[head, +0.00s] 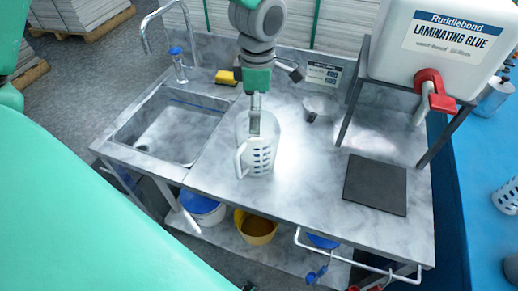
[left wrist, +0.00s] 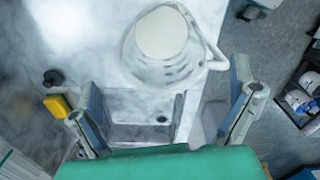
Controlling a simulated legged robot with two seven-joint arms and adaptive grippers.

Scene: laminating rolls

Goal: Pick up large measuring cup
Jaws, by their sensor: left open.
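The large measuring cup (head: 262,155), clear with blue-grey marks and a handle on its left, stands upright on the grey worktop right of the sink. In the left wrist view the cup (left wrist: 160,65) shows its round mouth, with the handle to the right. My left gripper (head: 254,118) reaches down from the top at the cup's rim, partly hiding its back. In the left wrist view my left gripper (left wrist: 165,80) has its fingers wide apart with nothing held. Whether a finger touches the cup cannot be told. My right gripper is not in view.
A sink (head: 170,125), blue-capped bottle (head: 179,68) and yellow sponge (head: 226,78) are left. A small metal cup (head: 320,106) stands behind right. The glue container (head: 440,45) with red tap (head: 436,92) stands on a frame above a dark mat (head: 375,185). Worktop before the cup is clear.

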